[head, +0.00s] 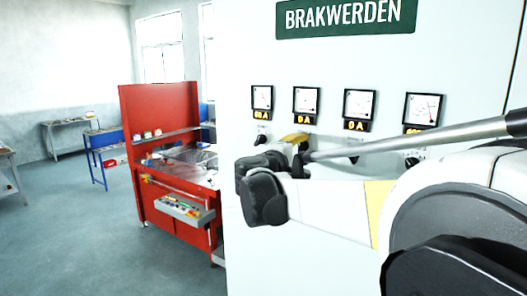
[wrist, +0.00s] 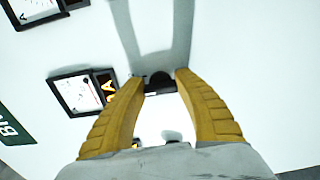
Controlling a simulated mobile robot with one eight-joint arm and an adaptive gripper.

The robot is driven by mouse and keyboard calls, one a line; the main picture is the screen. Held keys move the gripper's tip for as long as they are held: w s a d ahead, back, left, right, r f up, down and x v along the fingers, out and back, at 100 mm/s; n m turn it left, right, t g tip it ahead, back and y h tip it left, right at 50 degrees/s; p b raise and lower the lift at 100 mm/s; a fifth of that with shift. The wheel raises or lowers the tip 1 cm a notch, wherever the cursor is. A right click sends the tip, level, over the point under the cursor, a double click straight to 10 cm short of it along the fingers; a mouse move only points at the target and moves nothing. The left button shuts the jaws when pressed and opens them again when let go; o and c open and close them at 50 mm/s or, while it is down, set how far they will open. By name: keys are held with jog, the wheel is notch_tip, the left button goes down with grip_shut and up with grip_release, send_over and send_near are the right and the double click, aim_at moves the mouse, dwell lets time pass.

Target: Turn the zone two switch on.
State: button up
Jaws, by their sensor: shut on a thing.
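The white panel (head: 260,65) carries a row of dial gauges, each with a small amber display and a dark switch below it. The second gauge from the left (head: 306,100) has a display (head: 306,119) that seems to read 0 A. My gripper (head: 297,138) is at the panel just below that display and hides the switch there in the head view. In the wrist view, my yellow fingers (wrist: 158,80) are closed around a dark switch knob (wrist: 158,83) beside a gauge (wrist: 78,93). The knob's turn position is not clear, and no zone label is readable.
The first switch (head: 261,140) is close to the left of my gripper, and the third switch (head: 353,159) is to the right. A green BRAKWERDEN sign (head: 345,17) is above. A red workstation (head: 160,110) stands left of the panel, with open floor (head: 90,230) beyond.

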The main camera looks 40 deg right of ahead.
jog(key=m+b, duration=0.1)
jog(key=m, duration=0.4)
jog(key=shift+m, duration=0.4)
jog(key=shift+b, duration=0.3)
jog(key=o, duration=1.2)
jog(key=shift+f, duration=0.1)
jog(key=v, duration=1.2)
